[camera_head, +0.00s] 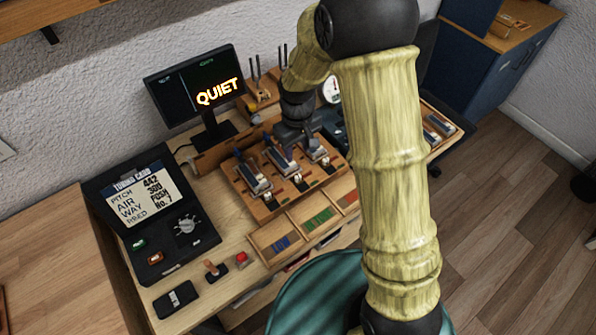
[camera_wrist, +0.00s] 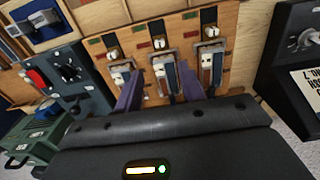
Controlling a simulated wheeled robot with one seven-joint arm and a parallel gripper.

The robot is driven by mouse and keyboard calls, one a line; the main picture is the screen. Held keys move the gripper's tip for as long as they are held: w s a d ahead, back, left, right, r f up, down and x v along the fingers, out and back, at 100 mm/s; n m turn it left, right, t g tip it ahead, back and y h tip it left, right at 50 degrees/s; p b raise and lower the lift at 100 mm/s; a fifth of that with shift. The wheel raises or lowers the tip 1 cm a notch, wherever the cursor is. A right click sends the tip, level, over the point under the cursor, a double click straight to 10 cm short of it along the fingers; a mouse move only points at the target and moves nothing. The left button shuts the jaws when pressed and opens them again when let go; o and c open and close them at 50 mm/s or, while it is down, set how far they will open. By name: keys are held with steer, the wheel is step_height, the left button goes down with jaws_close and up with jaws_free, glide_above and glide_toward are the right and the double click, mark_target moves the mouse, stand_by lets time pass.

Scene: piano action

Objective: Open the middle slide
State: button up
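A wooden board (camera_head: 240,195) on the desk carries three metal slides in a row, also seen in the wrist view. Contact cannot be made out. One outer slide (camera_wrist: 121,78) is beside the left finger, and the other (camera_wrist: 212,67) is to the right. In the head view my gripper (camera_head: 290,137) is over the board, partly hiding the slides.
A monitor (camera_head: 197,88) reading QUIET stands behind the board. A tuning card panel (camera_head: 115,225) is at left. Compartments with coloured strips (camera_head: 275,240) line the front of the board. A red button (camera_head: 241,258) and a gauge (camera_head: 332,90) are nearby.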

mark_target(298, 176)
step_height(298, 176, down, 12)
steer(key=shift+r+p, duration=0.1)
steer(key=shift+p, duration=0.9)
